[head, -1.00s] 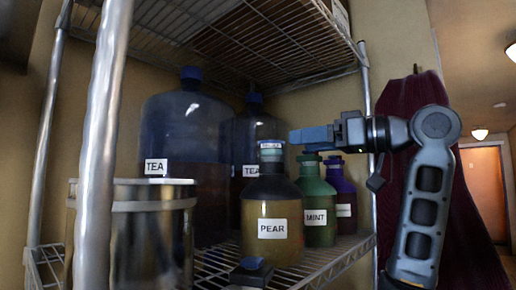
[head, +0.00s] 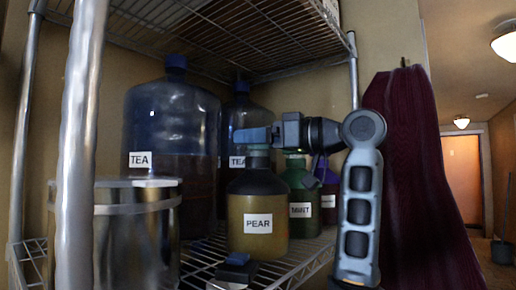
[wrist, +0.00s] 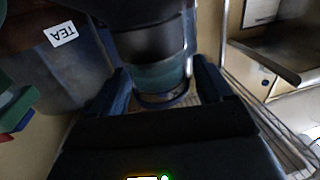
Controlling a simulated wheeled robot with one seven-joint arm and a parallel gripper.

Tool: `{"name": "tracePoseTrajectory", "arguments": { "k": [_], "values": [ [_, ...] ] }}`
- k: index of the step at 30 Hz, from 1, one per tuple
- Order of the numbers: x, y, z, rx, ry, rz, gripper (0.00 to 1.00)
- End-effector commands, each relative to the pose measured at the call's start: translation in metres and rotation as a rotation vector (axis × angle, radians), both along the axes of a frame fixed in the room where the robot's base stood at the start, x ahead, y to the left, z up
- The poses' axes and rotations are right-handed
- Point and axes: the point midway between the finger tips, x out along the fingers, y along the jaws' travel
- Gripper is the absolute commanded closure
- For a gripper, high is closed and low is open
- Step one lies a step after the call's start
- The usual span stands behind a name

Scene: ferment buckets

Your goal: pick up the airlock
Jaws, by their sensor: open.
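The airlock (head: 258,152), a pale teal piece, sits on top of the dark-shouldered PEAR bottle (head: 257,222) on the wire shelf. My gripper (head: 250,135) reaches in from the right at the height of the airlock, and its blue finger hides the airlock's top in the head view. In the wrist view, which is upside down, the teal airlock (wrist: 160,76) stands between the two spread fingers of my gripper (wrist: 163,88). The fingers are open, with a gap showing at the right side; contact on the left is unclear.
A green MINT bottle (head: 301,207) and a purple bottle (head: 328,192) stand close right of PEAR. Large blue TEA jugs (head: 172,115) stand behind. A steel pot (head: 135,240) is front left. A shelf post (head: 82,150) and upper wire shelf (head: 220,30) bound the space.

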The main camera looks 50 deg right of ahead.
Motion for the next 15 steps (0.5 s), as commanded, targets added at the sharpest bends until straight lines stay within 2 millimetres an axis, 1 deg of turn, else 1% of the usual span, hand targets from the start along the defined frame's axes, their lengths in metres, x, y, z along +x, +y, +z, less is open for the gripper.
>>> {"name": "tracePoseTrajectory", "arguments": {
  "k": [1,2,15],
  "values": [
    [-0.0002,0.0000,0.0000,0.000,0.000,0.000,0.23],
    [-0.0002,0.0000,0.0000,0.000,0.000,0.000,0.26],
    [-0.0005,-0.0002,0.0001,0.000,0.000,0.000,0.68]
  ]
}}
